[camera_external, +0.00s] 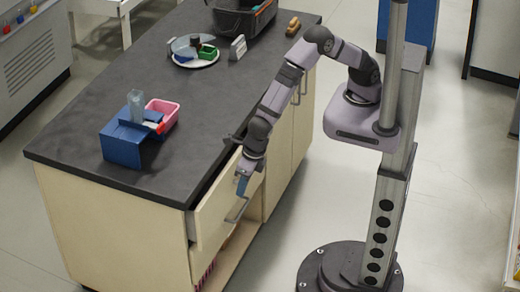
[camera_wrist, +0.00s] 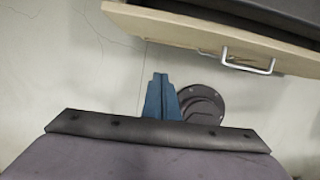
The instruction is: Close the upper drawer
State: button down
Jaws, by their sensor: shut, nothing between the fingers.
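The upper drawer (camera_external: 215,213) juts out of the long side of the wooden counter, near its front corner, so it stands open. Its metal handle (camera_external: 238,210) is on the outer face. My gripper (camera_external: 241,186), with blue fingers, points down by the drawer front near the handle; I cannot tell whether it touches. In the wrist view, my gripper (camera_wrist: 160,80) has its fingers together and holds nothing. There the pale drawer front (camera_wrist: 185,32) and its handle (camera_wrist: 249,62) lie across the top right, beyond the fingertips.
The dark countertop (camera_external: 130,80) bears a blue box (camera_external: 121,147), a pink basket (camera_external: 163,113), a round plate (camera_external: 194,61) with coloured pieces and a black bin (camera_external: 240,20). Below the drawer is an open compartment with red items (camera_external: 205,275).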

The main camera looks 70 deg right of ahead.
jog(key=s+a+f+n+b, duration=0.2)
jog(key=s+f+n+b, duration=0.2)
jog(key=s+f+b, duration=1.05)
jog(key=s+d+f+n+h+b, duration=0.1)
jog(key=s+f+n, duration=0.15)
jog(key=f, duration=0.35)
jog(key=s+d+f+n+b, duration=0.1)
jog(key=s+f, duration=0.2)
jog(key=f, duration=0.4)
jog(key=n+t+y+b, duration=0.1)
jog(key=n+t+b, duration=0.1)
jog(key=n+t, duration=1.05)
send_near(216, 204)
jog(key=w+t, duration=0.1)
jog(key=w, duration=0.1)
jog(key=w+f+m, duration=0.1)
jog(key=w, duration=0.1)
jog(key=w+f+m+t, duration=0.1)
jog(key=w, duration=0.1)
jog(key=shift+w+f+t+p, duration=0.1)
jog(key=shift+f+t+p, duration=0.15)
jog(key=shift+t+p, duration=0.1)
